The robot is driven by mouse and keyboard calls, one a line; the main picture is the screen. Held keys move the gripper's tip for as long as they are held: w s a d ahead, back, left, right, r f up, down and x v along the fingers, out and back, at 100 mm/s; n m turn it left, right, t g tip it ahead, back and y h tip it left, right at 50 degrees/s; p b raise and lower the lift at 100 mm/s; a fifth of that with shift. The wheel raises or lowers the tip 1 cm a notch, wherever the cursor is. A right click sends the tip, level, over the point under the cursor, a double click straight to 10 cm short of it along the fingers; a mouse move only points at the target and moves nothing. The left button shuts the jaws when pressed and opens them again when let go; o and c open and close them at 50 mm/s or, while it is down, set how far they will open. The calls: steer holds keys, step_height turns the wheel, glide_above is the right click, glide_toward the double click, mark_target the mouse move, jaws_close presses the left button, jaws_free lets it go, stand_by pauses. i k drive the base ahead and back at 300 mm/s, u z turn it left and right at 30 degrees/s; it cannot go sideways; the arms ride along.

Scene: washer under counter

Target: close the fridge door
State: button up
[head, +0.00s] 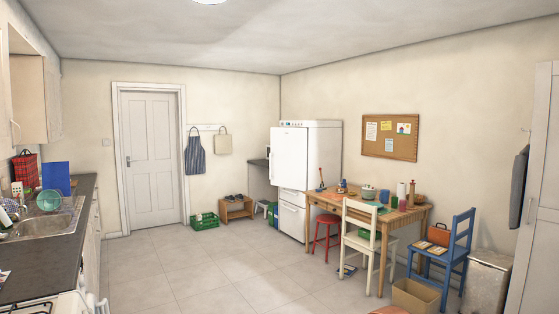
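The white fridge (325,165) stands against the far right wall, behind the wooden table. Its upper door (289,157) sticks out left past the lower front (292,215), so it looks partly open. The gap behind the door and the fridge's inside are hidden from this angle. The lower front looks flush with the body. My gripper is not in view.
The tiled floor (205,265) is clear in the middle. A wooden table (345,205), red stool (326,235) and cream chair (365,245) stand right of the fridge front. A green crate (204,222) and wooden shoe rack (236,210) lie to its left.

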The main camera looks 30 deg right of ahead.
mark_target(288, 156)
steer(key=z, duration=0.2)
steer(key=i, duration=2.45)
steer(key=z, duration=0.4)
steer(key=i, duration=3.85)
steer(key=u, duration=0.1)
steer(key=i, duration=2.85)
steer(key=u, duration=0.15)
